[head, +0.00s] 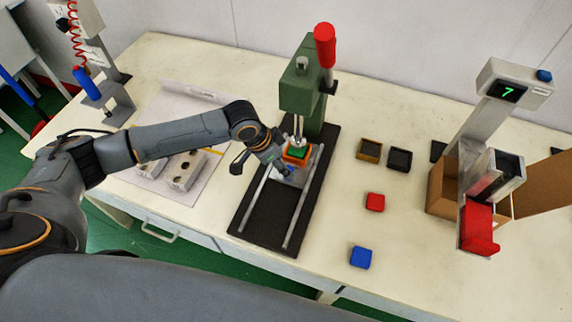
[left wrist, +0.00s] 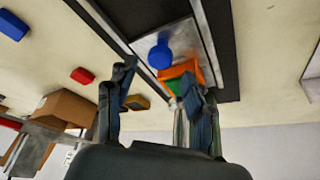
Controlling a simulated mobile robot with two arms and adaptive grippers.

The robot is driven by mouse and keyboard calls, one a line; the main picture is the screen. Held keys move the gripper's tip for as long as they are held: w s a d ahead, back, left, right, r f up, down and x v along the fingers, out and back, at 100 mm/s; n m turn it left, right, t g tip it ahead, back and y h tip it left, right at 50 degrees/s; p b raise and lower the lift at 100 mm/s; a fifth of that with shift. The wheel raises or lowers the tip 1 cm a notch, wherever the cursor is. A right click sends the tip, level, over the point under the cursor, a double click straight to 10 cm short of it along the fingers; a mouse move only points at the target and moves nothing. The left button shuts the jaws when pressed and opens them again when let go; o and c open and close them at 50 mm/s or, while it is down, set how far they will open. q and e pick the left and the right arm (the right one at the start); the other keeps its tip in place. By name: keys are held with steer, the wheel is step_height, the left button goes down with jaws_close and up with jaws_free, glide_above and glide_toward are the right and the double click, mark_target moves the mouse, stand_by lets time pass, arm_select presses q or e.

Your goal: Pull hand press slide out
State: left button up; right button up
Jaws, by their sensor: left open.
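The green hand press (head: 300,88) with its red handle (head: 325,45) stands at the back middle of the table. Its metal slide plate (head: 297,182) sits between two rails on the black base (head: 268,217), near the press column. An orange mould (head: 297,153) with green inside is on the slide under the press. In the left wrist view, a round blue knob (left wrist: 160,55) stands on the slide in front of the orange mould (left wrist: 179,73). My left gripper (left wrist: 160,88) is open, its fingers on either side of the knob's line, with no visible grip on it.
A red block (head: 375,202) and a blue block (head: 361,257) lie right of the press. Two small dark-topped moulds (head: 370,150) sit behind them. A dispenser (head: 497,105) reading 7 stands at right. A mat (head: 185,110) with metal blocks (head: 183,171) lies left.

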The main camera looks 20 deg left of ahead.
arm_select(q)
steer(key=shift+x, duration=1.85)
jaws_close()
